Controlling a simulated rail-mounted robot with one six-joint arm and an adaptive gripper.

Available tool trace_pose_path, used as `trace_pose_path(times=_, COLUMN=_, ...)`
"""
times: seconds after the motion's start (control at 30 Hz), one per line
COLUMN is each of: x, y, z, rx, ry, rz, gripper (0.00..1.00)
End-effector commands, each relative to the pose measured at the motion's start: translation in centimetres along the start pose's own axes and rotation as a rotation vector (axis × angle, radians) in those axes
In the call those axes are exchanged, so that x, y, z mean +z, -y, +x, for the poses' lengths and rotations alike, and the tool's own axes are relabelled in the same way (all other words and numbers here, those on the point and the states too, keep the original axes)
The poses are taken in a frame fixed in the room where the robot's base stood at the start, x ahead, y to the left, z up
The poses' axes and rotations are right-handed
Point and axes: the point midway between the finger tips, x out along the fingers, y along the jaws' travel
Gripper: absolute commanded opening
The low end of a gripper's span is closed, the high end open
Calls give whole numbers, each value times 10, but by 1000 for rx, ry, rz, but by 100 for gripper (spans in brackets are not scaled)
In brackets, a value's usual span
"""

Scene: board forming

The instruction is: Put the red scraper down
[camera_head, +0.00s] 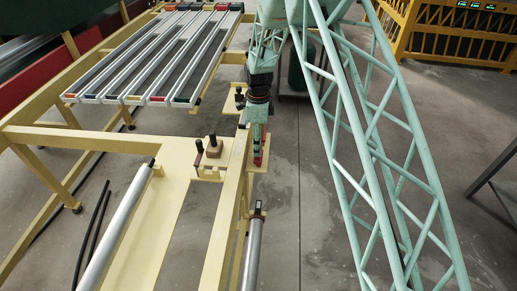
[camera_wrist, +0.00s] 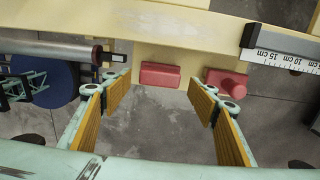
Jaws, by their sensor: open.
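Two red pieces show in the wrist view. A red block (camera_wrist: 160,75) lies at the edge of the cream frame, seen between and just beyond my fingertips. A second red piece with a rounded knob (camera_wrist: 229,81) sits to its right, beyond my right fingertip. I cannot tell whether both belong to the red scraper. My gripper (camera_wrist: 160,92) is open, its tan-padded fingers wide apart with nothing between them. In the head view, red (camera_head: 260,157) shows just below my gripper (camera_head: 257,140), beside the cream rail; the contact there is unclear.
A scale bar (camera_wrist: 283,52) lies at right in the wrist view. A metal roller (camera_wrist: 50,55) lies at left. In the head view, dark-handled tools (camera_head: 212,147) stand on the cream frame (camera_head: 150,205). A slatted rack (camera_head: 150,60) is behind.

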Motion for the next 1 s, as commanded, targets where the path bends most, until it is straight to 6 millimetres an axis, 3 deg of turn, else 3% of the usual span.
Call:
trace_pose_path(times=0.5, x=0, y=0, z=-61, rx=-1, ry=0, rz=0, gripper=54)
trace_pose_path(times=1.0, x=0, y=0, z=-73, rx=1, ry=0, rz=0, gripper=54)
